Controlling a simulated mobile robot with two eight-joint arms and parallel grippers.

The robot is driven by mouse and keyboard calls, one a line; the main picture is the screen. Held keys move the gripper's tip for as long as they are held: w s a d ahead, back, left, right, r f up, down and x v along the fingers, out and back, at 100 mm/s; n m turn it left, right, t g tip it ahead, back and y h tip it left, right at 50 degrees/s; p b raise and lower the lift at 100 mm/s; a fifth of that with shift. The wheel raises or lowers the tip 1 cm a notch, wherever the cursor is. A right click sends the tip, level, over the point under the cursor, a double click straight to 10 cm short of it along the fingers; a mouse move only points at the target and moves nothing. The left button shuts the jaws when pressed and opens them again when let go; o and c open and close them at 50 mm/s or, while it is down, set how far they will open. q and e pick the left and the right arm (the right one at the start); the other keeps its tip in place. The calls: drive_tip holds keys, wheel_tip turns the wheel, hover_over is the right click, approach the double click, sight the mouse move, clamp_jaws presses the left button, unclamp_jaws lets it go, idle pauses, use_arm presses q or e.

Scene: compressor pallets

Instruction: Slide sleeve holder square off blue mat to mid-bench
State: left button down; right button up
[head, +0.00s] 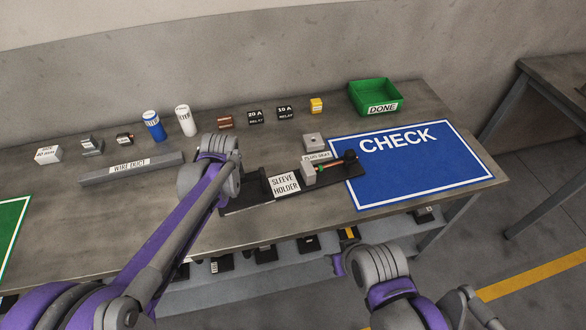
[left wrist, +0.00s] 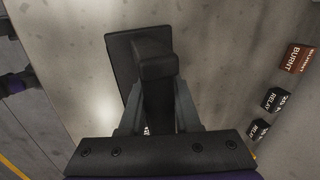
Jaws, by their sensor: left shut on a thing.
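The sleeve holder (head: 285,184) is a long dark bar with a white label and upright blocks. It lies slanted on the bench, its right end over the left edge of the blue CHECK mat (head: 420,185). A sleeve-like piece with orange and green parts rests near that end. My left gripper is at the holder's left end, mostly hidden by my wrist in the head view. In the left wrist view, my left gripper (left wrist: 158,100) is shut on the holder's dark upright block (left wrist: 158,66), above its base plate (left wrist: 122,50). My right gripper's fingers do not show.
A grey plug seat block (head: 314,142) stands just behind the holder. A wire duct (head: 130,168) lies to the left. Small parts, relays and a green DONE bin (head: 376,96) line the back. Bare bench lies between the duct and the front edge.

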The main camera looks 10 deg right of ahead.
use_arm(q)
drive_tip(key=shift+s+a+f, duration=0.1)
drive_tip(key=shift+a, duration=2.75)
drive_tip(key=shift+s+a+f, duration=0.1)
drive_tip(key=shift+a, duration=2.7)
drive_tip(key=c, duration=0.9)
unclamp_jaws()
drive_tip(key=o, duration=0.4)
drive_tip(key=shift+w, duration=0.15)
drive_tip(key=shift+c, duration=0.2)
drive_tip(key=shift+r, duration=0.1)
